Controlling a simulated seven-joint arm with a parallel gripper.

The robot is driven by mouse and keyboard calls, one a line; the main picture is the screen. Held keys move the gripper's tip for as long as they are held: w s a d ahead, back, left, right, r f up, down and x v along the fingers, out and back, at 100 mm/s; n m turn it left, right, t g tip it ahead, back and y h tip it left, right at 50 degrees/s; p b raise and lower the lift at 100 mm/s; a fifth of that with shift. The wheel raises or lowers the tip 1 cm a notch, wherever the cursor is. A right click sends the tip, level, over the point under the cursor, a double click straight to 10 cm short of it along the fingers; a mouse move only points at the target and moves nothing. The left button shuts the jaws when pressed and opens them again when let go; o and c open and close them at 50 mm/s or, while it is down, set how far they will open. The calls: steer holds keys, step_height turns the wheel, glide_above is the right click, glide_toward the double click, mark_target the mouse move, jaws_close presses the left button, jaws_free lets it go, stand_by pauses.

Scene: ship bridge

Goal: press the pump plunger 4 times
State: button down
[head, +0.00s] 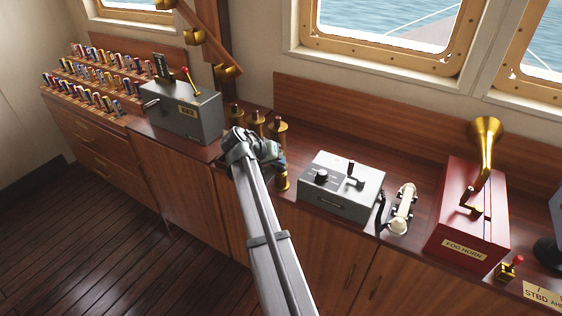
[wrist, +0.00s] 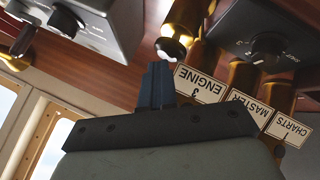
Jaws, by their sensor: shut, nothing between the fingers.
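A short upright brass cylinder (head: 283,181), which looks like the pump, stands on the counter left of the grey control box. My gripper (head: 279,162) is beside its top and partly hides it. In the wrist view, the brass cylinder (wrist: 186,20) ends in a bright round knob (wrist: 170,48), which seems to be the plunger. My gripper (wrist: 157,68) is shut and empty, its dark fingertips close to that knob. I cannot tell whether they touch it.
Several brass pipes (head: 277,130) with ENGINE, MASTER and CHARTS labels (wrist: 201,83) stand close behind my gripper. A grey lever box (head: 182,112) is to the left. The grey control box (head: 341,190), a white handset (head: 402,212) and the red fog horn box (head: 468,222) are to the right.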

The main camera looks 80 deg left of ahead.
mark_target(279, 168)
steer(key=shift+f, duration=0.2)
steer(key=shift+r, duration=0.1)
stand_by(0.4)
steer(key=shift+r, duration=1.9)
steer(key=shift+r, duration=2.5)
